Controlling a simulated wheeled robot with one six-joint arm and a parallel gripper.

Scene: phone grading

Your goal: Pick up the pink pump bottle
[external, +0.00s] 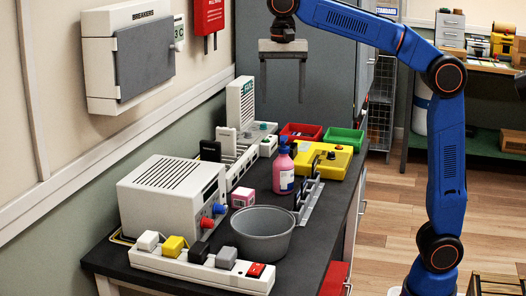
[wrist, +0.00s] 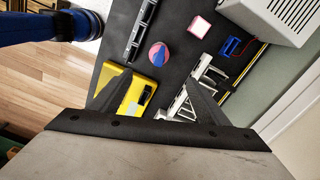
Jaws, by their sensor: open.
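The pink pump bottle (external: 283,172) stands upright on the dark bench, with a blue top and a pale label. In the wrist view the bottle (wrist: 158,54) is seen from above, its blue top over the pink body. It lies ahead of the fingertips, apart from them. My gripper (external: 283,95) points down above the bench, higher than the bottle and toward the back. In the wrist view my gripper (wrist: 158,82) is open with nothing between its fingers.
A yellow box (external: 329,160) is close behind the bottle, with a grey slotted rack (external: 309,198) to its right. A grey pot (external: 262,236), pink-and-white box (external: 242,197) and large white unit (external: 173,194) are nearer. Red (external: 301,130) and green (external: 343,138) bins stand at the back.

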